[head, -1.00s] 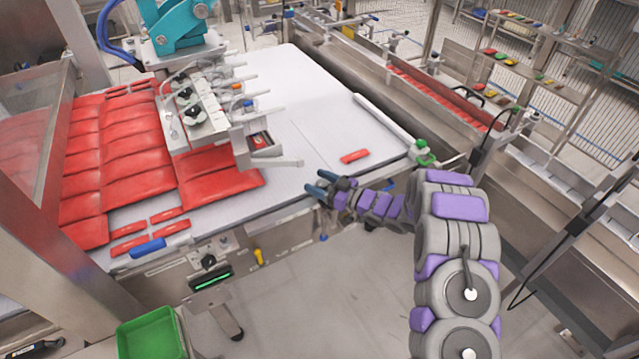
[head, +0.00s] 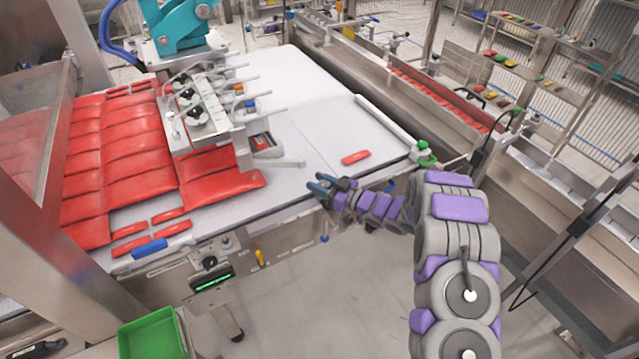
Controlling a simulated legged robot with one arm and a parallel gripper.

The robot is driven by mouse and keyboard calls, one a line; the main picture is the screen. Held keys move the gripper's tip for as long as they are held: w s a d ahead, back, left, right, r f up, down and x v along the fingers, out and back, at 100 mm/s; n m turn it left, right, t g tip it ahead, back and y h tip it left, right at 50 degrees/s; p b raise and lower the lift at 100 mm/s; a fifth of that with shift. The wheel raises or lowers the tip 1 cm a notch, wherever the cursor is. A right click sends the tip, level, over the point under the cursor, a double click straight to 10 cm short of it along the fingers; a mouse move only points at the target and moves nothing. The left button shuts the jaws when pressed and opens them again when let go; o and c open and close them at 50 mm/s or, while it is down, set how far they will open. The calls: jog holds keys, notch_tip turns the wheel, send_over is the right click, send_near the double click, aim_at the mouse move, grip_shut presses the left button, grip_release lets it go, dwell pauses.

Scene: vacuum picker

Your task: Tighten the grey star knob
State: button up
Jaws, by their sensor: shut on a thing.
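My gripper (head: 317,184), with blue fingers, is at the front edge of the white belt (head: 310,120), right of the picker head. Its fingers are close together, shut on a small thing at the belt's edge. That is where the grey star knob seems to be, but the fingers hide it and I cannot make out its shape. A black star knob (head: 197,115) sits on the picker head (head: 215,130), apart from my gripper. Another dark knob (head: 209,262) is on the side panel below the belt.
Red pouches (head: 130,160) cover the left of the belt. A single red packet (head: 356,157) lies just behind my gripper. A grey bar (head: 290,164) juts from the picker head close to my fingers. A green-capped fitting (head: 423,155) stands at the belt's right corner. A green crate (head: 150,338) is at lower left.

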jog(key=shift+f+m+t, duration=0.15)
jog(key=shift+m+t, duration=0.15)
jog(key=m+t+h, duration=0.3)
jog(key=t, duration=0.1)
jog(key=shift+a+f+m+h, duration=0.1)
jog(key=shift+m+h, duration=0.3)
jog(key=m+t+h, duration=0.1)
jog(key=h, duration=0.1)
jog(key=m+t+h, duration=0.2)
jog(key=m+t+h+p, duration=0.1)
jog(key=m+h, duration=0.1)
jog(key=h, duration=0.1)
jog(key=shift+w+d, duration=0.15)
jog(key=shift+d, duration=0.15)
jog(key=m+h, duration=0.1)
jog(key=h, duration=0.1)
jog(key=m+h, duration=0.2)
jog(key=h, duration=0.1)
jog(key=m+t+h, duration=0.1)
jog(key=m+h, duration=0.1)
jog(key=shift+w+d+h, duration=0.1)
jog(key=shift+d+h, duration=0.3)
jog(key=shift+d+m+g+h+b, duration=0.2)
jog(key=shift+m+g+h+b, duration=0.15)
jog(key=shift+m+h, duration=0.7)
jog(key=shift+d+m+g+h+b, duration=0.3)
jog(key=shift+m+h, duration=0.35)
jog(key=shift+h, duration=0.8)
jog(key=shift+g, duration=0.35)
